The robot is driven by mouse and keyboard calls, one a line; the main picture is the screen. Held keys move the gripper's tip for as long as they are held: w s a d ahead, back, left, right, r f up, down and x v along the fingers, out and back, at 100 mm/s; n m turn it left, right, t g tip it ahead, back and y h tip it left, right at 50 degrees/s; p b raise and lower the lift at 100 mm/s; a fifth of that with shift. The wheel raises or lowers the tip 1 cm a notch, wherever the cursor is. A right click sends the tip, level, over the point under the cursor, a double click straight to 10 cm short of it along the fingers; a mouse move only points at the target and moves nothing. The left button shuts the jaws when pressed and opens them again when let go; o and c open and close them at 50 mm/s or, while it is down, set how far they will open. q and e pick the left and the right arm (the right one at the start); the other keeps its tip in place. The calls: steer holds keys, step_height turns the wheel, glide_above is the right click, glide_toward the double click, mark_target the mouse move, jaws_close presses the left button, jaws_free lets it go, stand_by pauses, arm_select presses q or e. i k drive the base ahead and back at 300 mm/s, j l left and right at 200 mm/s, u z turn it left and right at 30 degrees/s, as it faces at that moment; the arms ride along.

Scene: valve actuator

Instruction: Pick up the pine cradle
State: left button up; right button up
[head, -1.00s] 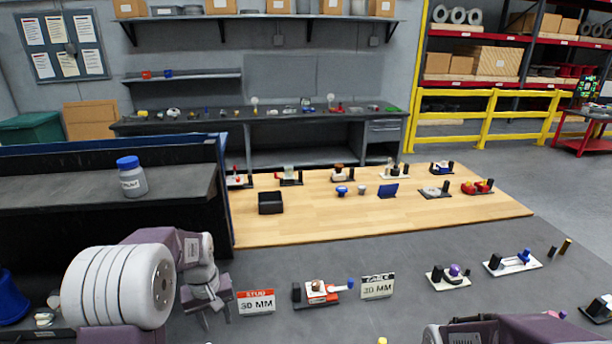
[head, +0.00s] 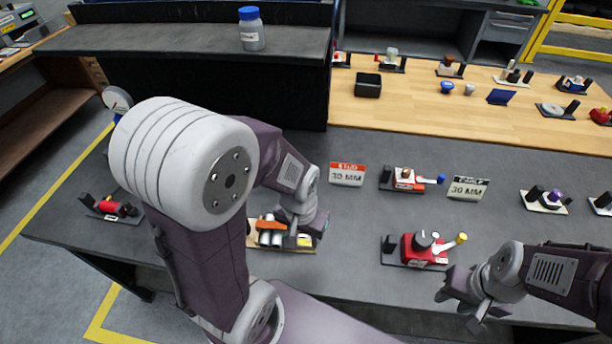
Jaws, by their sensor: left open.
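A light wooden base (head: 284,248) in the head view, which looks like the pine cradle, sits on the dark bench left of centre. It carries silver cylinders, an orange part (head: 268,224) and a yellow block. My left gripper (head: 300,232) is open, directly over its right side, and hides part of it. I cannot tell whether the fingers touch it. My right gripper (head: 458,306) appears open and empty at the lower right, near the bench's front edge.
A red valve unit (head: 424,250) stands between my grippers. A black unit with a red part (head: 110,208) stands far left. A blue-capped jar (head: 251,30) stands on the raised shelf.

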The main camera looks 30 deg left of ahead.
mark_target(256, 238)
steer(key=k+j+z, duration=0.45)
steer(key=j, duration=0.95)
steer(key=k+j+z, duration=0.5)
steer(key=k+j, duration=0.35)
steer(key=j, duration=0.35)
steer(key=k+j+z, duration=0.45)
steer(key=k+j, duration=0.45)
